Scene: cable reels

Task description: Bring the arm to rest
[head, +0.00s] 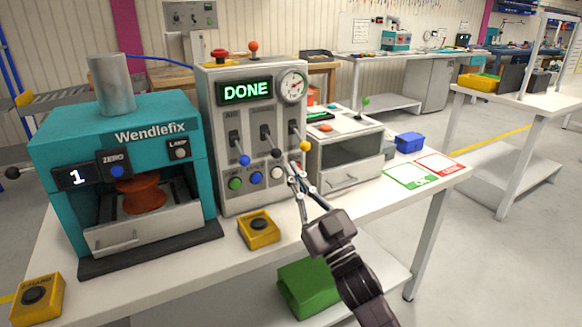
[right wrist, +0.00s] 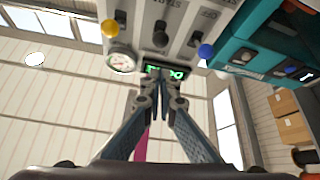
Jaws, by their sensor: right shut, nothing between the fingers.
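My right arm reaches in from the lower right of the head view. Its gripper (head: 287,168) is shut and empty, with the tips in front of the lower part of the grey control panel (head: 225,130). Whether the tips touch the panel I cannot tell. The right wrist view shows the shut fingertips (right wrist: 160,82) below the panel's green display (right wrist: 165,72). In the head view the display (head: 246,91) reads DONE. My left gripper is out of view.
The teal Wendlefix machine (head: 180,190), holding a dark orange reel (head: 140,192), stands left of the panel. Yellow button boxes (head: 259,236) (head: 30,305) sit along the table's front.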

